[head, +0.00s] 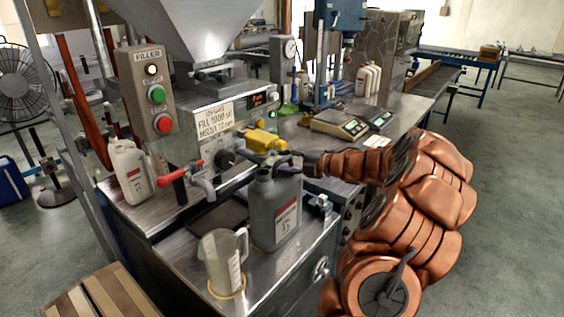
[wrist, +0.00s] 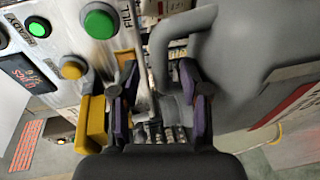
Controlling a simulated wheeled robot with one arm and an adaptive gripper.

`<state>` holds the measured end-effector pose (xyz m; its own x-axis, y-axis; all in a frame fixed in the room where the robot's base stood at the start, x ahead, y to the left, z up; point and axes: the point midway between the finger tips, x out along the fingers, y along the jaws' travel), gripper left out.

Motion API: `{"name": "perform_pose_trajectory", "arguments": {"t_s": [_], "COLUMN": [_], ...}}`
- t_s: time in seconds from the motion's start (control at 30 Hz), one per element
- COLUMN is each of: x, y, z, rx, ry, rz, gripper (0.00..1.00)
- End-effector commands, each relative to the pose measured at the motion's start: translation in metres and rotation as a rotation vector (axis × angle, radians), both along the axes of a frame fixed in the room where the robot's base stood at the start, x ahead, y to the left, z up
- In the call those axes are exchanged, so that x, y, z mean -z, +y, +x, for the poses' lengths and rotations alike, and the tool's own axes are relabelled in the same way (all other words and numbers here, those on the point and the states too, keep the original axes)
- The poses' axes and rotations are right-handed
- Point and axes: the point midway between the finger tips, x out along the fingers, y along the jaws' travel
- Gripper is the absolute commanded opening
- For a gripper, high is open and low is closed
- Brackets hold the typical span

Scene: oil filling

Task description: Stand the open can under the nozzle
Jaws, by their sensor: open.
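The grey can (head: 275,212) with a white and red label stands upright on the steel bench, right of the measuring jug. In the wrist view my gripper (wrist: 160,92) is open, and the can's grey handle (wrist: 160,48) reaches down toward the space between the purple-padded fingers. I cannot tell whether they touch. The nozzle (head: 207,190), a tap with a red lever, hangs from the filler, left of the can.
A translucent measuring jug (head: 220,262) stands on a yellow ring in front of the nozzle. A white jerrycan (head: 132,172) stands at the left. Scales (head: 340,124) sit further back. Bare bench shows right of the jug.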

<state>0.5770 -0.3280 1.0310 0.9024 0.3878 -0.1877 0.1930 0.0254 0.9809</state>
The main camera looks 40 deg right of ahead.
Motion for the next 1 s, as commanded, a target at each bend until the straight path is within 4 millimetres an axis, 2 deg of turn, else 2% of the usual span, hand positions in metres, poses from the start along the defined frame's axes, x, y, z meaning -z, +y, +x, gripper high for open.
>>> {"name": "perform_pose_trajectory", "arguments": {"t_s": [0.7,1.0], "x": [-0.017,-0.02], "y": [-0.036,-0.042], "z": [-0.084,-0.098], "rx": [0.003,0.002], "ry": [0.001,0.002], "rz": [-0.001,-0.001], "gripper": [0.46,0.46]}}
